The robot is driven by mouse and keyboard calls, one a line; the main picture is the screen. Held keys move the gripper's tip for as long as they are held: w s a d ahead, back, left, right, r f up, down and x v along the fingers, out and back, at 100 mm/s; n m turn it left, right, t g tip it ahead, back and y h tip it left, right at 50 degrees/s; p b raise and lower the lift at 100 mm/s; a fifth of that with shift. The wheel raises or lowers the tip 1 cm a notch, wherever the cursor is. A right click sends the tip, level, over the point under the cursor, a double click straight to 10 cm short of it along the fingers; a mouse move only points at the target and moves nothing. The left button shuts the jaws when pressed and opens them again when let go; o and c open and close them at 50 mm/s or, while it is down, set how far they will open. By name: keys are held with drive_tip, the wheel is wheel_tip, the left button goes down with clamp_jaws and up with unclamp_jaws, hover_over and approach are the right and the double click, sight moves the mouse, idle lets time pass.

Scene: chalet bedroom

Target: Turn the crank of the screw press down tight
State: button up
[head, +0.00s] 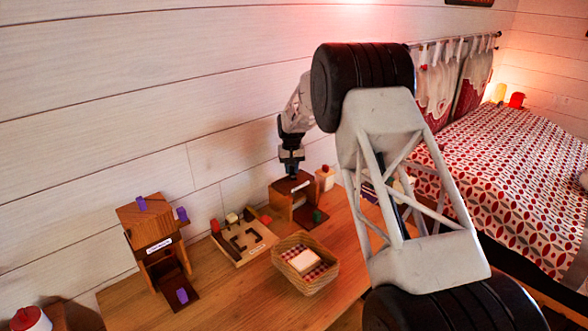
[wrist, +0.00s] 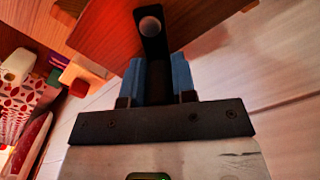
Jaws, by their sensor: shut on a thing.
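The screw press is a small wooden box-like frame (head: 279,198) on the table, below my gripper in the head view. In the wrist view its reddish wooden top (wrist: 105,30) fills the upper left. A black crank arm (wrist: 153,45) with a pale round spot runs down between my gripper's blue fingers. My gripper (wrist: 163,82) is shut on this crank. In the head view my gripper (head: 291,166) points down at the press top. The screw and the crank's angle are hidden or too small to tell there.
A wooden stand with purple pieces (head: 150,235), a wooden tray with blocks (head: 243,252) and a wicker basket (head: 306,284) stand left and in front of the press. A red-lidded white jar (head: 325,178) is close on its right. The plank wall rises behind.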

drive_tip(key=shift+s+a+n, duration=0.1)
drive_tip(key=shift+a+n, duration=0.3)
drive_tip(key=shift+n, duration=0.5)
